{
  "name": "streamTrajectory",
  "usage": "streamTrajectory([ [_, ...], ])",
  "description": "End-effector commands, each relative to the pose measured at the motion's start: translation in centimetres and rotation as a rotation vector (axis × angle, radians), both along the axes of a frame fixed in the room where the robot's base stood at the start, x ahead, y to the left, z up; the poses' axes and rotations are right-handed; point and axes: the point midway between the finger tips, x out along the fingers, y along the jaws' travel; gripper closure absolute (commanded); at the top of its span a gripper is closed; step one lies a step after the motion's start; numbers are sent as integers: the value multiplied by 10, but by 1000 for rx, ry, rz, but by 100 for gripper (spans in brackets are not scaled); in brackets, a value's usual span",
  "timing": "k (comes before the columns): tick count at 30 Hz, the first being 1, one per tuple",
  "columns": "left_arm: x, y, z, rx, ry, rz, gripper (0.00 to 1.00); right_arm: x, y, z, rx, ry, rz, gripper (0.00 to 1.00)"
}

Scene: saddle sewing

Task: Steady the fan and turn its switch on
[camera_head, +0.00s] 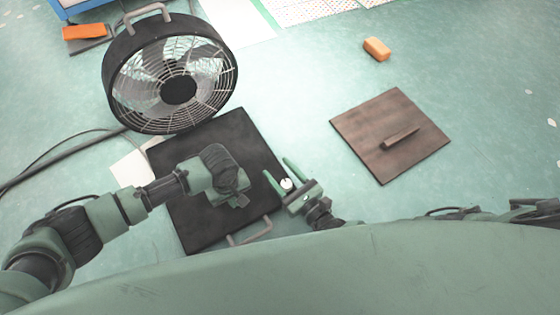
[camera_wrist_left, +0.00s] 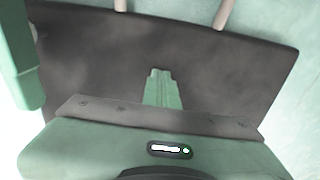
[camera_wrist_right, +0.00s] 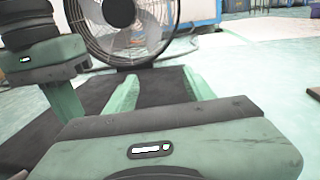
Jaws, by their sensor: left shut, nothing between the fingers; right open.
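The fan (camera_head: 178,88) is round and black with a wire grille and a top handle. It stands at the upper left, at the far end of a dark flat board (camera_head: 230,135); it also shows in the right wrist view (camera_wrist_right: 122,14). My left gripper (camera_head: 240,202) is shut and empty over the board's near part, apart from the fan; its closed fingers show in the left wrist view (camera_wrist_left: 162,88). My right gripper (camera_head: 281,173) is open at the board's right edge, its fingers (camera_wrist_right: 160,88) pointing toward the fan. I cannot make out the switch.
A small white round thing (camera_head: 287,185) shows between my right fingers; I cannot tell what it is. A grey handle (camera_head: 250,233) is at the board's near edge. A brown board (camera_head: 375,120), an orange block (camera_head: 377,48) and a cable (camera_head: 60,152) lie around.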

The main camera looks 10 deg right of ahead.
Motion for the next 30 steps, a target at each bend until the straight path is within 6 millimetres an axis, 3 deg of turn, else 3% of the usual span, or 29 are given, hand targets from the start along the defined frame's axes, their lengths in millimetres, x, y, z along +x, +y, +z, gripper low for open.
streamTrajectory([
  [6,-2,5,-5,11,4,2,100,-1,0,34,1,0,1,47],
  [12,-2,5,-5,11,4,2,100,-1,0,56,0,-1,0,47],
  [30,-2,5,-5,11,4,2,100,-6,6,61,-43,-1,54,47],
])
